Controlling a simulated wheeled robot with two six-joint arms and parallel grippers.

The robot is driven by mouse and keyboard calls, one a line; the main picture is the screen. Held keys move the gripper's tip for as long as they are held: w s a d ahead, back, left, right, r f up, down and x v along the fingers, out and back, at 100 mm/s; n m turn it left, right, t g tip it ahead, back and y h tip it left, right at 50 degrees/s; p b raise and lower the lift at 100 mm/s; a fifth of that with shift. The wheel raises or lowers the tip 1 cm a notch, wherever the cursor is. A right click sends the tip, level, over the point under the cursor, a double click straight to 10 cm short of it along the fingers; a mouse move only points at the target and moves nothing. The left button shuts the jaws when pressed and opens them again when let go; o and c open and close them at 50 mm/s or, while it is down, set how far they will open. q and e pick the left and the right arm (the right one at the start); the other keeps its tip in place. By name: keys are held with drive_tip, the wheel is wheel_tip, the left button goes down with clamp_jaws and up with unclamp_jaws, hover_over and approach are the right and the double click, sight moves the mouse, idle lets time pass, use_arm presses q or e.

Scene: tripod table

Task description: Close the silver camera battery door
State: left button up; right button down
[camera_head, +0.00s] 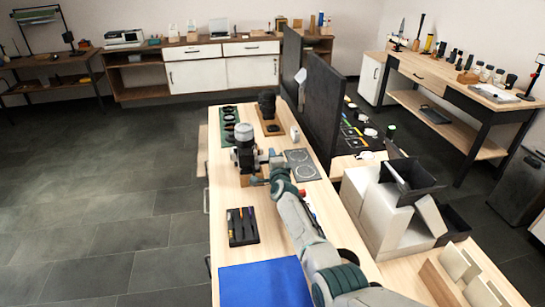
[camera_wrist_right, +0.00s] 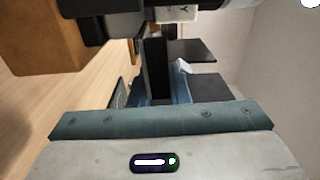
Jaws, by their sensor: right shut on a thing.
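The silver camera (camera_head: 244,132), with a silver round top and darker lower parts, is upright near the middle of the wooden bench. My right gripper (camera_head: 264,162) comes in from the right and is shut against its lower part. In the right wrist view, a dark body with a silver part (camera_wrist_right: 178,14) fills the top edge, close to the gripper. A brown wooden block (camera_wrist_right: 40,45) is at its left. The battery door cannot be made out, so I cannot tell its angle. My left gripper is out of view.
A black camera (camera_head: 267,103) stands on a wooden base behind. A green tray with lenses (camera_head: 229,118) lies at the left edge. A grey mat with circles (camera_head: 302,165), a black tool tray (camera_head: 242,227) and a blue mat (camera_head: 264,284) lie nearer. A dark partition (camera_head: 326,110) rises right.

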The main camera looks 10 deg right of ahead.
drive_tip(key=shift+a+r+n+p, duration=0.1)
drive_tip(key=shift+r+n+p, duration=0.3)
drive_tip(key=shift+n, duration=0.5)
drive_tip(key=c, duration=1.4)
unclamp_jaws()
drive_tip(key=shift+o, duration=0.2)
drive_tip(key=s+p, duration=0.5)
drive_tip(key=s, duration=0.5)
drive_tip(key=shift+s+p, duration=0.35)
drive_tip(key=shift+s, duration=0.05)
drive_tip(key=shift+f, duration=0.1)
